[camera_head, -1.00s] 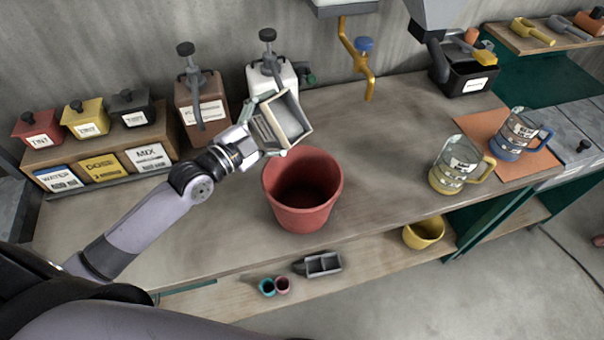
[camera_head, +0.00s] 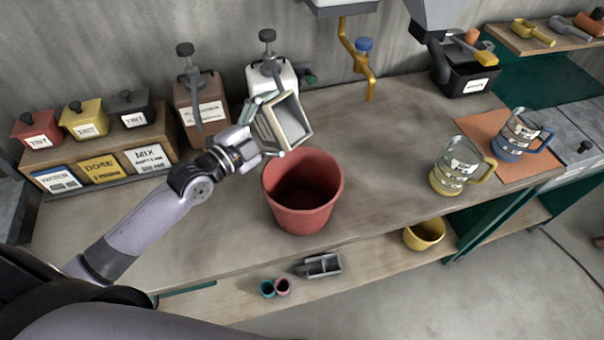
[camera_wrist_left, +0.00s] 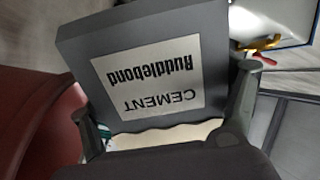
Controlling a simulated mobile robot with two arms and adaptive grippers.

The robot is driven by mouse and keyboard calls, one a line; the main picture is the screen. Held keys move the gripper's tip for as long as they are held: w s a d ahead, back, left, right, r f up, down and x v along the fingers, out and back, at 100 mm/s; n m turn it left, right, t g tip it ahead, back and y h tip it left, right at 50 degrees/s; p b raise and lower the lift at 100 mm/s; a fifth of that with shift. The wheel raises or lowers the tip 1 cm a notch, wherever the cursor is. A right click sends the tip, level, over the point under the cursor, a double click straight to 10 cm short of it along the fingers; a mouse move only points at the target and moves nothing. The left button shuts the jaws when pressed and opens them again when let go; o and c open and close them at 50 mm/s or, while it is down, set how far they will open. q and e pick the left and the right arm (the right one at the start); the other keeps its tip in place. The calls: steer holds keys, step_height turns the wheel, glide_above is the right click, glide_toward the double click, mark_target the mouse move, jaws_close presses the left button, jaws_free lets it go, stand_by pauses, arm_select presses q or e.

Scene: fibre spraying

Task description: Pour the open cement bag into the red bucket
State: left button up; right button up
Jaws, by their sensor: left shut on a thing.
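The red bucket (camera_head: 303,212) stands upright on the workbench, and its dark inside shows from above. My left gripper (camera_head: 264,128) is shut on the open cement bag (camera_head: 284,121), a grey box-like bag with a pale rim. The bag is held tilted above the back left of the bucket, with its open side facing the camera. In the left wrist view the bag (camera_wrist_left: 148,70) shows a label reading CEMENT between the fingers of the left gripper (camera_wrist_left: 165,115), and part of the red bucket (camera_wrist_left: 35,120) shows at left. No pouring stream is visible. My right gripper is not in view.
A brown dispenser (camera_head: 202,112) and a white dispenser (camera_head: 262,82) stand behind the bag. Tint boxes (camera_head: 85,118) sit at the back left. Two measuring jugs, one yellow-handled (camera_head: 456,168) and one blue-handled (camera_head: 518,135), stand at right. The bench between bucket and jugs is clear.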

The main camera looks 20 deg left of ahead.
mark_target(297, 140)
arm_select(q)
steer(key=shift+s+d+r+m+p, duration=0.1)
steer(key=shift+d+r+m+p, duration=0.1)
steer(key=shift+r+m, duration=0.4)
steer(key=shift+s+d+r+m+p, duration=0.15)
steer(key=shift+r+m, duration=0.2)
steer(key=shift+m, duration=0.45)
stand_by(0.6)
steer(key=shift+s+d+f+m+p, duration=0.15)
steer(key=shift+s+d+m, duration=0.05)
steer(key=shift+d+m, duration=0.25)
steer(key=shift+s+d+f+m+p, duration=0.15)
steer(key=shift+d+m, duration=0.2)
steer(key=shift+m, duration=0.1)
stand_by(0.4)
steer(key=shift+s+d+f+m, duration=0.15)
steer(key=shift+d+f+m, duration=0.25)
steer(key=shift+m, duration=0.5)
stand_by(0.6)
steer(key=shift+s+d+r+m+p, duration=0.15)
steer(key=shift+d+r+m+p, duration=0.2)
steer(key=shift+m, duration=0.45)
stand_by(0.5)
steer(key=shift+s+d+r+m+p, duration=0.15)
steer(key=shift+d+r+m+p, duration=0.1)
steer(key=shift+m, duration=0.35)
steer(key=shift+s+d+r+m+p, duration=0.15)
steer(key=shift+d+m+p, duration=0.1)
steer(key=shift+m, duration=0.35)
stand_by(0.7)
